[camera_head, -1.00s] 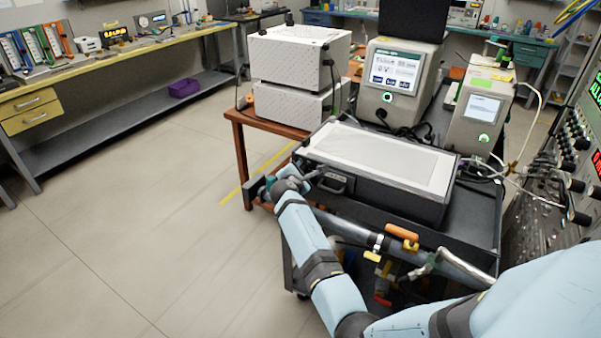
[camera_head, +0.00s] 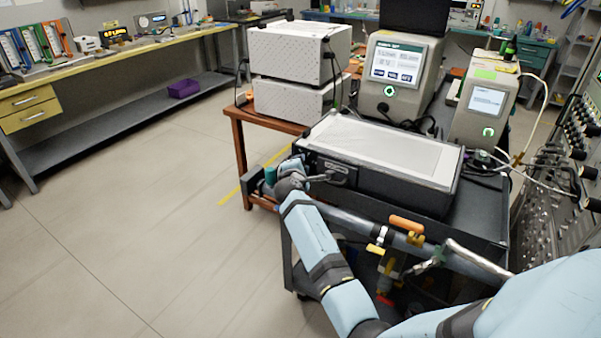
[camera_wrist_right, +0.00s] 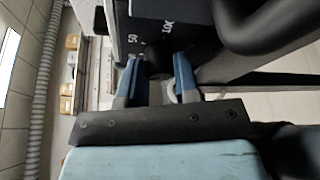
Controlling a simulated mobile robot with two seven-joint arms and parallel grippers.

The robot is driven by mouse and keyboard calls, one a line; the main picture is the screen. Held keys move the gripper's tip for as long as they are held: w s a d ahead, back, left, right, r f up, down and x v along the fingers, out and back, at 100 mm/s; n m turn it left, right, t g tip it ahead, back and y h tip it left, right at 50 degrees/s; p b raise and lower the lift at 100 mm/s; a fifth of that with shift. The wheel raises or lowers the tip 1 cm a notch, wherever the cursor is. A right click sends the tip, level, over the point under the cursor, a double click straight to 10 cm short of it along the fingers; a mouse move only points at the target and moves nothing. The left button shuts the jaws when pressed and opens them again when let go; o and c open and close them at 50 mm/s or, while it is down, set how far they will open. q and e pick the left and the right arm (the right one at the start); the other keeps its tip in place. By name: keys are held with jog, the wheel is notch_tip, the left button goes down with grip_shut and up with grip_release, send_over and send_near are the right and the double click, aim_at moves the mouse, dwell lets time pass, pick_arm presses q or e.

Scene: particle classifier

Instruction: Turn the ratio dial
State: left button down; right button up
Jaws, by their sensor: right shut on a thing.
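My right arm reaches from the lower right to the near left end of the dark, light-topped instrument box (camera_head: 385,150) on the cart. My right gripper (camera_head: 268,178) is at that end, small and partly hidden by its own wrist in the head view. In the right wrist view my right gripper (camera_wrist_right: 158,75) has its two blue fingers on either side of a dark knob, which I take as the ratio dial (camera_wrist_right: 157,64), and is shut on it. The knob is mostly in shadow, so its pointer cannot be read. White print shows on the dark panel (camera_wrist_right: 148,30) beside it. My left gripper is not in view.
A black handle (camera_head: 335,172) sits on the box near my wrist. A pipe with an orange-handled valve (camera_head: 406,224) runs below the box. White units (camera_head: 290,95) stand on a wooden table behind. The floor at left is clear.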

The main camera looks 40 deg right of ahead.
jog(key=m+t+b, duration=0.1)
jog(key=m+b, duration=0.1)
jog(key=b, duration=0.1)
jog(key=shift+h, duration=0.3)
dwell(0.3)
jog(key=o, duration=0.7)
jog(key=shift+c, duration=0.2)
jog(key=shift+f, duration=0.1)
